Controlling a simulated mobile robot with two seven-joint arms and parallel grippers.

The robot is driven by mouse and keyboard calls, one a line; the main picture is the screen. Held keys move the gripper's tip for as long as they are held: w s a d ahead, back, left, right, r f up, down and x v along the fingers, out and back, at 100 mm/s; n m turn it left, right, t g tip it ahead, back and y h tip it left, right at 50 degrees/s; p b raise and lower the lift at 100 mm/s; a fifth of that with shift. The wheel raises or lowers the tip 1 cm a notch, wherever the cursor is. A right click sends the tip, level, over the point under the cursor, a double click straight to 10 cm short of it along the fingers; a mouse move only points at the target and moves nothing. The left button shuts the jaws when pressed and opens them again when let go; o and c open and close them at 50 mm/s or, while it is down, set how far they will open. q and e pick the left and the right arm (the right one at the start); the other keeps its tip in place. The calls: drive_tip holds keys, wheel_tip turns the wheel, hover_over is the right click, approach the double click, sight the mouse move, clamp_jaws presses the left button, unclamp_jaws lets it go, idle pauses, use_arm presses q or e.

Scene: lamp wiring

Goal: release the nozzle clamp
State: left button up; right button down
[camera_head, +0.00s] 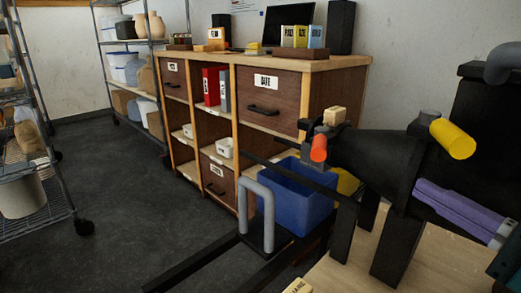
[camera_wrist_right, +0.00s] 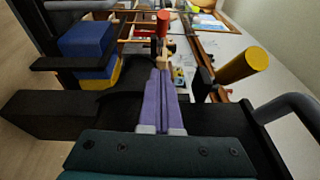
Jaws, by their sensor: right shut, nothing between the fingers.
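A black machine (camera_head: 385,150) on a wooden surface tapers left to a narrow nozzle end. An orange-red cylindrical handle (camera_head: 319,148) sits there, under a small pale wooden block (camera_head: 334,116). The handle (camera_wrist_right: 162,22) and block (camera_wrist_right: 164,50) also show in the wrist view. A yellow cylindrical handle (camera_head: 452,138) sticks out higher on the machine. It also shows at right in the wrist view (camera_wrist_right: 243,65). I cannot tell which part is the clamp. My right gripper (camera_head: 420,187), with purple fingers (camera_wrist_right: 161,75), is shut and empty beside the machine's body, apart from both handles. My left gripper is not in view.
A blue bin (camera_head: 297,205) stands below the nozzle end, beside a grey U-shaped bar (camera_head: 258,215). Another grey bar (camera_head: 503,62) is at the upper right. A wooden cabinet (camera_head: 307,97) stands behind, with wire shelving (camera_head: 60,190) at left. The floor between is clear.

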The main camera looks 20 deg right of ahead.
drive_tip(key=b, duration=0.2)
approach(321, 139)
drive_tip(key=w+d+f, duration=0.1)
drive_tip(key=w+d, duration=0.2)
drive_tip(key=d, duration=0.1)
drive_tip(key=w+a, duration=0.2)
drive_tip(key=a, duration=0.1)
drive_tip(key=shift+w+a, duration=0.2)
drive_tip(key=shift+w, duration=0.05)
